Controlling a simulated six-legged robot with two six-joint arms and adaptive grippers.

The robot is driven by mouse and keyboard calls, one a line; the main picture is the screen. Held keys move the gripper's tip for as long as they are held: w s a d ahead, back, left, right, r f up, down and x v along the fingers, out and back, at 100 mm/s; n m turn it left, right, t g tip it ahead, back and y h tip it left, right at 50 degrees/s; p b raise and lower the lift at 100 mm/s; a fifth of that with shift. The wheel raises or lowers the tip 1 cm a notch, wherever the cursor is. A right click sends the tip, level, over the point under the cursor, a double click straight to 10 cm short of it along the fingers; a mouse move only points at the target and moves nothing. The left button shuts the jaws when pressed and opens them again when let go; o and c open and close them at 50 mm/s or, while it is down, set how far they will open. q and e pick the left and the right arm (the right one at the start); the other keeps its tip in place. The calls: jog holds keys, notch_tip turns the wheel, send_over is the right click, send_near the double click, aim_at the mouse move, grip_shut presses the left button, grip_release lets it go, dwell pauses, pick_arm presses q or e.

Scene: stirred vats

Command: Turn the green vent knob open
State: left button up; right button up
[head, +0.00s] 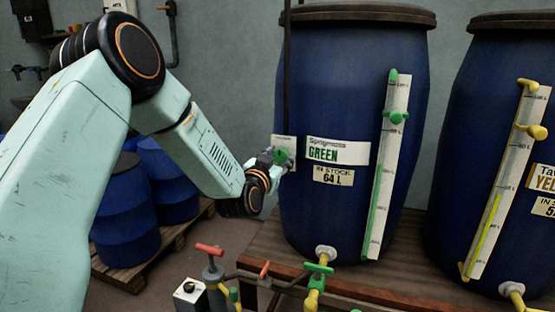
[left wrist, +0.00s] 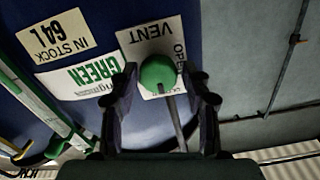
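The green vent knob (left wrist: 157,73) is round and sits on a white plate (left wrist: 150,35) lettered VENT and OPEN, on the blue GREEN vat (head: 345,215). In the head view the knob (head: 281,156) is partly hidden by my left gripper (head: 272,158), which is at the vat's left side. In the left wrist view my left gripper (left wrist: 161,84) is open, one finger on each side of the knob. Gaps show between the fingers and the knob, the wider one at the right. My right gripper is not in view.
A thin dark pipe (head: 287,70) rises above the knob. A level gauge (head: 388,160) with green fittings stands right of the label. A second vat (head: 480,120) with yellow fittings is at the right. Valves with red (head: 209,249) and green handles are below.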

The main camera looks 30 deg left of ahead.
pick_arm(q)
jog(key=shift+d+r, duration=0.1)
jog(key=shift+d, duration=0.1)
jog(key=shift+c, duration=1.4)
jog(key=shift+a, duration=0.1)
jog(key=c, duration=0.3)
jog(key=shift+c, duration=1)
jog(key=n+b, duration=0.1)
jog(key=n, duration=0.3)
jog(key=n+b, duration=0.1)
jog(key=n, duration=0.1)
jog(key=n+b, duration=0.1)
jog(key=n, duration=0.1)
jog(key=shift+f+n+b, duration=0.2)
jog(key=shift+n+b, duration=0.1)
jog(key=n+b, duration=0.2)
jog(key=n, duration=0.2)
jog(key=shift+n, duration=0.3)
jog(key=shift+n+b, duration=1.55)
jog(key=shift+n, duration=0.65)
jog(key=shift+r, duration=0.1)
